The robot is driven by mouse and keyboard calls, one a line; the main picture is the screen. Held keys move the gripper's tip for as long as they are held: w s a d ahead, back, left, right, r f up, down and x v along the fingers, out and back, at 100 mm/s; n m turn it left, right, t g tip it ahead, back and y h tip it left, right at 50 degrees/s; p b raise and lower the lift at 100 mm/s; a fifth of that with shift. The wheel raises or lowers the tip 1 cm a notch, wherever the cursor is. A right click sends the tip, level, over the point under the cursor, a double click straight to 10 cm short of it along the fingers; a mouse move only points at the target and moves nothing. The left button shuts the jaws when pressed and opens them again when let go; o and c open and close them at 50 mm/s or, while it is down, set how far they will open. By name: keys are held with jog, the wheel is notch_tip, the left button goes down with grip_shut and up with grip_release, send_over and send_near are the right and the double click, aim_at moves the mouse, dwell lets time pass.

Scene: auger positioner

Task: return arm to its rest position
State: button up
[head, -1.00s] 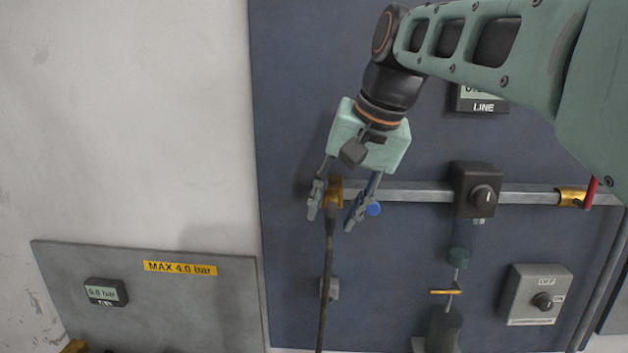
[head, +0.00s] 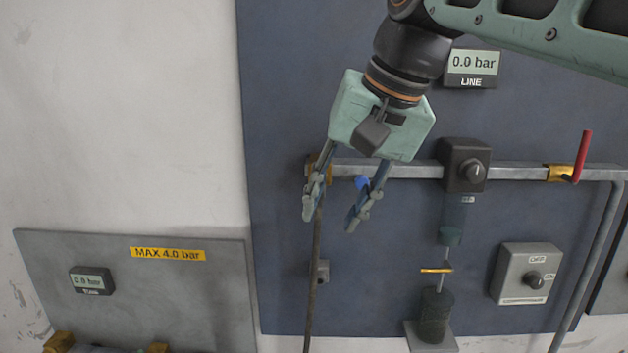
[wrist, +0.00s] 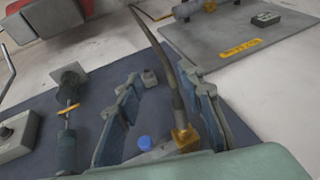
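My gripper (head: 336,211) is in front of the blue panel, near the left end of the grey pipe (head: 400,169). Its two fingers are spread with a clear gap, and nothing is visibly held between them. A brass fitting (head: 316,168) with a dark hose (head: 313,270) hanging from it sits behind the left finger.
A black regulator with a cylinder (head: 464,166) is on the pipe to the right. A red-handled valve (head: 581,157), a switch box (head: 526,274) and a LINE gauge reading 0.0 bar (head: 473,65) are on the panel. A grey plate (head: 140,310) is at lower left. The white wall (head: 120,110) is bare.

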jog(key=s+d+f+t+h+p, duration=0.1)
jog(key=s+d+f, duration=0.4)
jog(key=f, duration=0.3)
jog(key=s+d+f+h+p, duration=0.2)
jog(key=s+d+f, duration=0.3)
jog(key=f, duration=0.4)
jog(key=shift+s+d+t, duration=0.15)
jog(key=shift+d+t, duration=0.25)
